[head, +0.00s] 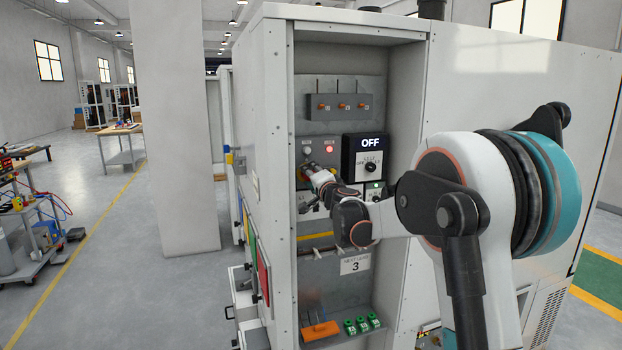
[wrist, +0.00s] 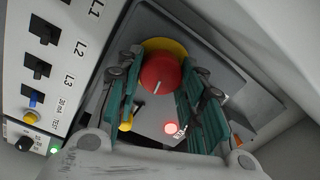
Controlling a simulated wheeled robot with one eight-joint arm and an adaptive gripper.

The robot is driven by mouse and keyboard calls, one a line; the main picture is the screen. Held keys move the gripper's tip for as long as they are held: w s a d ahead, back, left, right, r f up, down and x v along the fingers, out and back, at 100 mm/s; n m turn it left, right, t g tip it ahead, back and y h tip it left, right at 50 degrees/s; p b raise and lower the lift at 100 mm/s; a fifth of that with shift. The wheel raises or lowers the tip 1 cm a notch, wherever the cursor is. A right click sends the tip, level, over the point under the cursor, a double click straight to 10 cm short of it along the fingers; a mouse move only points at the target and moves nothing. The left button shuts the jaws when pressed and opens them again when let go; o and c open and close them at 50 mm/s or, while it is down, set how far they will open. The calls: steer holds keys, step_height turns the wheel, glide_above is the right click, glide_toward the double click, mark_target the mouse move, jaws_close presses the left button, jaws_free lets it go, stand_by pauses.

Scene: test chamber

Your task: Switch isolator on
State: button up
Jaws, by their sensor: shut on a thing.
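The isolator is a red round knob (wrist: 158,74) with a white line, on a yellow backing (wrist: 166,45), in the upper middle of the wrist view. My gripper (wrist: 160,82) is shut on the knob, with one teal-padded finger along each side. In the head view my gripper (head: 322,180) reaches into the open cabinet. It covers most of the knob there; only a bit of red and yellow shows at its tip. A display (head: 370,143) to its right reads OFF. A lit red lamp (head: 329,149) is above it, and it also shows in the wrist view (wrist: 171,128).
The cabinet's left side wall (head: 277,110) and right side wall (head: 405,105) flank the recess. A rotary dial (head: 370,164) is right of my gripper. An orange-handled tool (head: 321,331) and green tags (head: 362,324) are low in the cabinet.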

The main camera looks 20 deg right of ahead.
steer(key=shift+m, duration=1.1)
steer(key=o, duration=1.1)
steer(key=shift+c, duration=0.2)
steer(key=s, duration=1.2)
steer(key=shift+f, duration=0.2)
